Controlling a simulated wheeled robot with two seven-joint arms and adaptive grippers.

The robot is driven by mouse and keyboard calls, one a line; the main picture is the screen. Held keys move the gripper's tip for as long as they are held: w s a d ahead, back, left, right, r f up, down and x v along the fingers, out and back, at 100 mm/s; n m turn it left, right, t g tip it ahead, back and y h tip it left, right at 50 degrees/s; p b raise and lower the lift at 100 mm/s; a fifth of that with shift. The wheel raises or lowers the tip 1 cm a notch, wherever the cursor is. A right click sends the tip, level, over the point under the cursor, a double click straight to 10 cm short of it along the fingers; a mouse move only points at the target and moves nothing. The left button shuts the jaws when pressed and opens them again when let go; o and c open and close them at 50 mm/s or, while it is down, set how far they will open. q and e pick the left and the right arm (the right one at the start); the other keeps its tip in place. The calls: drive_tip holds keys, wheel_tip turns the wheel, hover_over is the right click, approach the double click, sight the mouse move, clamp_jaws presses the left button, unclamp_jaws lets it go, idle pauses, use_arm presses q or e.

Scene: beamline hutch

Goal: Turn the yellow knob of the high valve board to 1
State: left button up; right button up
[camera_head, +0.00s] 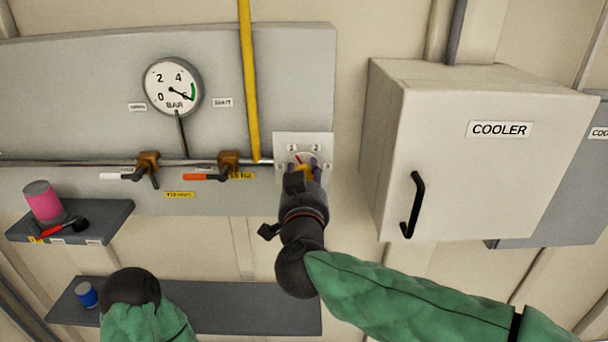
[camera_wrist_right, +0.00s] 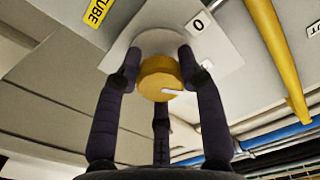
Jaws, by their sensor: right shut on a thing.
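The yellow knob (camera_head: 303,169) sits on a light square plate (camera_head: 282,140) at the right end of the grey valve board (camera_head: 90,75). My right gripper (camera_head: 304,174) reaches up to it from below, and in the head view its fingers partly cover the knob. In the right wrist view the fingers of the right gripper (camera_wrist_right: 162,80) are closed around the yellow knob (camera_wrist_right: 158,76). A white mark shows on the knob's rim. A label reading 0 (camera_wrist_right: 197,25) is on the plate; the knob's exact setting is unclear. My left gripper does not show, only its dark wrist and green sleeve.
A COOLER cabinet (camera_head: 485,165) with a black handle stands out at right. A yellow pipe (camera_head: 248,75) runs down beside the plate. A gauge (camera_head: 172,86) and two smaller valves (camera_head: 147,163) are left. Shelves below hold a pink jar (camera_head: 43,202) and blue container (camera_head: 87,295).

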drive_tip(key=shift+a+f, duration=0.1)
drive_tip(key=shift+f, duration=0.25)
drive_tip(key=o, duration=1.1)
drive_tip(key=shift+o, duration=0.3)
drive_tip(key=shift+r, duration=0.1)
drive_tip(key=shift+r, duration=0.1)
drive_tip(key=s, duration=1.2)
